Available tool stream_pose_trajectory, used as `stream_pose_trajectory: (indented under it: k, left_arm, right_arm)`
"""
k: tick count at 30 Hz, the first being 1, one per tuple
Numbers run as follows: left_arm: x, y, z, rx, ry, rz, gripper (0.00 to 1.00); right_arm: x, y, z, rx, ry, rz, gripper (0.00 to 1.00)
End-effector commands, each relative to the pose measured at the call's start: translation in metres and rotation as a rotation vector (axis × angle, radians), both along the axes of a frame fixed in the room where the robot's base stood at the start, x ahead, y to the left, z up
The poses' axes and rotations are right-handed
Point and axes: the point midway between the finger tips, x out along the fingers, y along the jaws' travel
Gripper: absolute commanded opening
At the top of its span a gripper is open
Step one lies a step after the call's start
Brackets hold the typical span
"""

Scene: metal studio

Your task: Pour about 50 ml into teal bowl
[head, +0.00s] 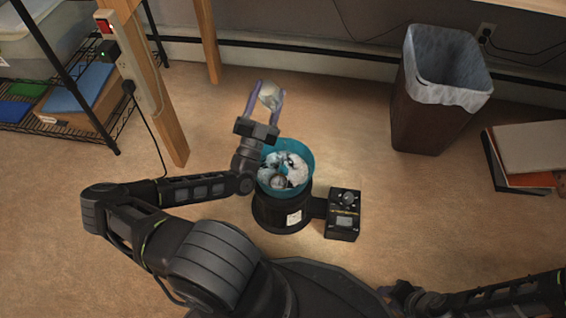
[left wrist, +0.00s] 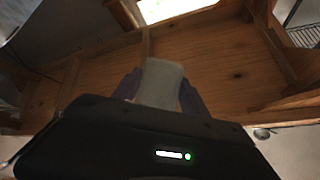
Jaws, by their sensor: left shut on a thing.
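The teal bowl (head: 306,150) sits on a round black base. It holds a glossy mix of white and dark patches; I cannot tell its contents or level. My left gripper (head: 267,99) is shut on a pale, translucent cup (head: 270,95), raised just beyond the bowl's far left side in the head view. The cup (left wrist: 161,83) also shows between the fingers in the left wrist view. How full it is cannot be seen, and no stream shows. My right gripper (head: 402,293) is at the bottom edge, dark and partly cut off; its fingers are not clear.
The black base (head: 280,215) joins a black control box (head: 343,213) with a knob. A wooden post (head: 160,90) with a cord and a wire shelf stand left. A lined bin (head: 430,110) and books (head: 530,150) stand right. Floor between is clear.

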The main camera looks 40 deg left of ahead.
Motion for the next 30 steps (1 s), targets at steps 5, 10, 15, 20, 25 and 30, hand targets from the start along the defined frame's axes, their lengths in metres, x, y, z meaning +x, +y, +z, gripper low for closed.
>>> stream_pose_trajectory:
  k: [5,10,15,20,25,30]
  left_arm:
    - [0.000,0.000,0.000,0.019,-0.014,0.001,0.09]
    - [-0.002,0.000,0.001,0.034,-0.024,0.000,0.09]
    - [-0.003,0.000,0.002,0.052,-0.037,0.000,0.09]
    - [-0.006,0.000,0.003,0.069,-0.047,0.000,0.09]
    - [-0.007,-0.002,0.005,0.079,-0.055,-0.001,0.09]
    - [-0.004,0.004,0.015,-0.052,0.031,0.001,0.09]
  right_arm:
    - [0.001,0.000,-0.005,0.001,-0.001,-0.001,0.36]
    - [0.002,0.000,-0.008,0.002,-0.001,-0.001,0.36]
    - [0.002,-0.001,-0.011,0.002,-0.001,-0.001,0.36]
    - [0.003,-0.001,-0.014,0.003,-0.002,-0.001,0.36]
    - [0.003,-0.001,-0.014,0.003,-0.002,-0.002,0.36]
    - [-0.003,0.001,0.030,0.000,0.004,0.004,0.36]
